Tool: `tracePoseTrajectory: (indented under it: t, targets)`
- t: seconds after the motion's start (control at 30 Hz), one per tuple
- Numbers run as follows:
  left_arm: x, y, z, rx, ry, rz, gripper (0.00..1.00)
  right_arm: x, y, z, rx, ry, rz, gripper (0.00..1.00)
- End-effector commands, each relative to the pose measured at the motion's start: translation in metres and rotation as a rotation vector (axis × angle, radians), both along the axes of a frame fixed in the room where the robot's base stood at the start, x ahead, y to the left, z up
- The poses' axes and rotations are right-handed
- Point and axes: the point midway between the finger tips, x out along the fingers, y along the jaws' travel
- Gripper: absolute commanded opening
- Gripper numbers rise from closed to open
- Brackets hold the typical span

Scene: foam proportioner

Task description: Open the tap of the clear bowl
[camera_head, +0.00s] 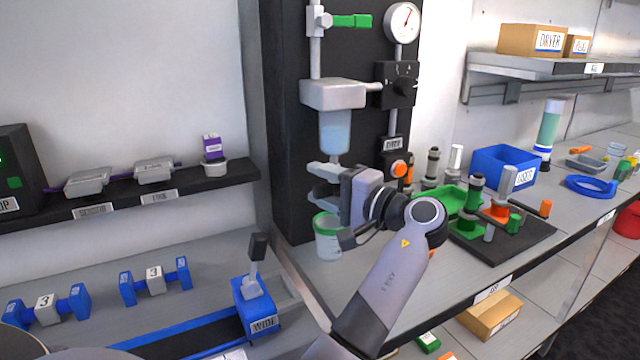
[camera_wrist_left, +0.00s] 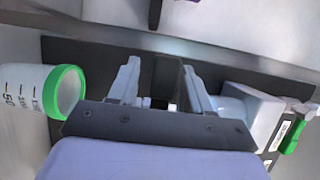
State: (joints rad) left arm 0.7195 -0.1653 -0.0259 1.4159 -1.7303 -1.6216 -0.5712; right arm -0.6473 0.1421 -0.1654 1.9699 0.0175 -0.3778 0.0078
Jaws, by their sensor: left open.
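The clear bowl (camera_head: 335,132), with bluish liquid in it, hangs under a grey block (camera_head: 333,94) on the dark upright panel. My left gripper (camera_head: 318,184) is just below the bowl, its two fingers apart one above the other. In the left wrist view the open fingers (camera_wrist_left: 160,88) reach toward the panel. A small pale part (camera_wrist_left: 160,103) shows low between them; I cannot tell if it is the bowl's tap. The tap is otherwise hidden by the gripper in the head view. I see no grip on anything. My right gripper is not in view.
A beaker with a green rim (camera_head: 328,240) stands just under the gripper; it also shows in the left wrist view (camera_wrist_left: 40,92). A green lever (camera_head: 352,20), a gauge (camera_head: 403,22) and a black knob box (camera_head: 398,86) sit higher. A blue bin (camera_head: 503,165) stands right.

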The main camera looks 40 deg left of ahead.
Motion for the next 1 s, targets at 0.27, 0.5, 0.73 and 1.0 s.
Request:
tracePoseTrajectory:
  t: [0.27,0.5,0.73,1.0]
  targets:
    - [0.000,0.000,0.000,0.000,0.000,0.000,0.13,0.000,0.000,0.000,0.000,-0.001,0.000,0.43]
    - [0.000,0.000,0.001,0.001,0.003,0.000,0.00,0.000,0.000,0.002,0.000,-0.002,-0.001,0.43]
    - [0.000,0.001,0.007,0.026,0.061,0.001,0.00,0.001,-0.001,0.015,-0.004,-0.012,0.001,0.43]
    - [0.001,0.000,0.017,0.096,0.230,0.001,0.00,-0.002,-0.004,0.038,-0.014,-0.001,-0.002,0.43]
